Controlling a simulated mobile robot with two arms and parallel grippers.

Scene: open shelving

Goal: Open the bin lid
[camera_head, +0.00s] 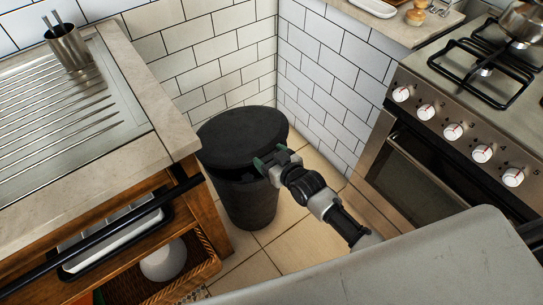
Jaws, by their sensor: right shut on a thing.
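The bin (249,205) is a dark, round, woven-looking container standing on the floor in the tiled corner. Its dark round lid (240,133) lies over the top, and a darker band shows beneath the lid's front edge. I cannot tell how far the lid is raised. My right gripper (275,160) is at the front right rim of the lid and is shut on it. The fingers partly hide the rim there.
A stove (440,135) with white knobs stands to the right. White tiled walls close in behind the bin. Some tiled floor (285,240) is clear in front.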

